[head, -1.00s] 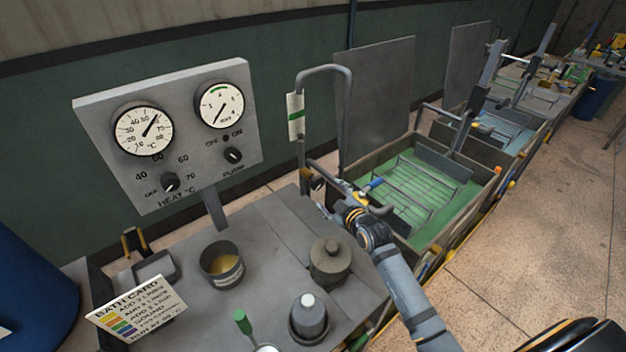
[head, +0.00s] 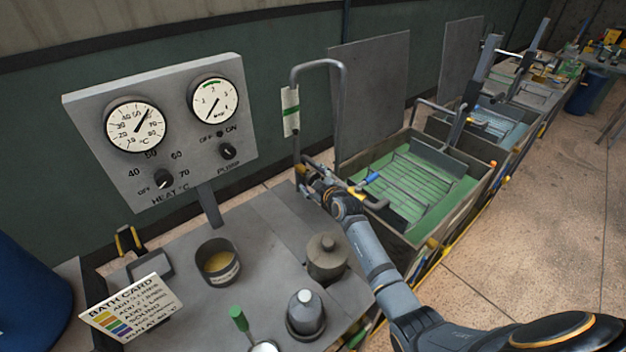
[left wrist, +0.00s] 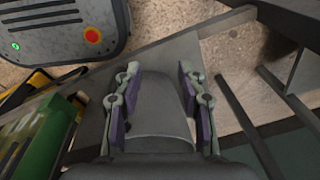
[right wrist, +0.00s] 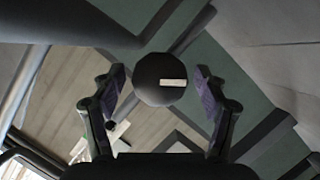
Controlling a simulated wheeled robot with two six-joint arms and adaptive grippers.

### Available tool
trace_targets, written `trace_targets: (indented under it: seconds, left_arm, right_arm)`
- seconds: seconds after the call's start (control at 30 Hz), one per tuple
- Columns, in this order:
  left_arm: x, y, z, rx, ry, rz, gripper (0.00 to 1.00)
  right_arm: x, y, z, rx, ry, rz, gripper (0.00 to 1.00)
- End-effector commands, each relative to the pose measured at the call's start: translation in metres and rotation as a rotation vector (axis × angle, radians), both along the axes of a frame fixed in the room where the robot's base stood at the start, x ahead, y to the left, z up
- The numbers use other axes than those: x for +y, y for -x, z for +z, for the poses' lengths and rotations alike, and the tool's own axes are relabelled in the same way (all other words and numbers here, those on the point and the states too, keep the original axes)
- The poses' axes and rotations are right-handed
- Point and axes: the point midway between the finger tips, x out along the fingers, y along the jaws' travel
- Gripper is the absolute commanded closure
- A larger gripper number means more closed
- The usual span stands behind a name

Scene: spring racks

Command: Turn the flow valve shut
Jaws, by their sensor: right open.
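The flow valve shows in the right wrist view as a round dark knob (right wrist: 160,80) with a pale bar mark lying almost level across its face. My right gripper (right wrist: 159,88) is open, with one finger on each side of the knob and visible gaps between. In the head view my right gripper (head: 308,180) is at the bent pipe (head: 297,130) beside the tank and largely hides the knob. My left gripper (left wrist: 160,95) shows only in its wrist view, its fingers apart with a grey tapered shape between or below them.
A blue-handled lever (head: 371,178) sits on the pipework right of my right gripper. The green-lined tank (head: 478,173) stands beyond. The gauge panel (head: 180,165) rises behind the grey bench, which holds a cup (head: 219,265), a lidded pot (head: 327,260) and a bath card (head: 130,307).

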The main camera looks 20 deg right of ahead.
Motion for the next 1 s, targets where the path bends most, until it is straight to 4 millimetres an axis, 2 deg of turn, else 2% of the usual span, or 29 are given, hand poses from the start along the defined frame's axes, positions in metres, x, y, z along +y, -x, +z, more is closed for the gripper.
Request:
trace_targets:
  seconds: [0.03,0.07,0.43,0.53,0.73,0.87,1.0]
  left_arm:
    - [0.0,0.0,0.0,0.0,0.0,0.0,0.6]
    - [0.0,0.0,0.0,0.0,-0.001,0.0,0.6]
    - [0.001,0.001,0.0,0.001,-0.001,0.0,0.6]
    - [0.001,0.001,0.006,0.002,-0.001,0.0,0.6]
    - [0.001,0.002,0.043,0.004,-0.001,0.0,0.6]
    - [0.001,0.002,0.052,0.004,-0.001,0.0,0.6]
    - [0.001,0.002,0.053,0.004,-0.001,0.0,0.6]
  right_arm:
    - [0.0,0.0,0.0,0.0,0.0,0.0,0.27]
    - [0.0,0.0,0.0,0.0,0.0,0.0,0.31]
    - [0.0,0.0,0.0,0.0,0.0,0.0,0.8]
    - [0.0,0.0,0.003,0.006,-0.012,0.0,0.8]
    - [-0.001,0.0,0.009,0.057,-0.14,-0.001,0.8]
    - [-0.001,0.001,0.004,0.08,-0.209,-0.001,0.8]
    - [-0.001,0.001,0.001,0.088,-0.235,-0.002,0.8]
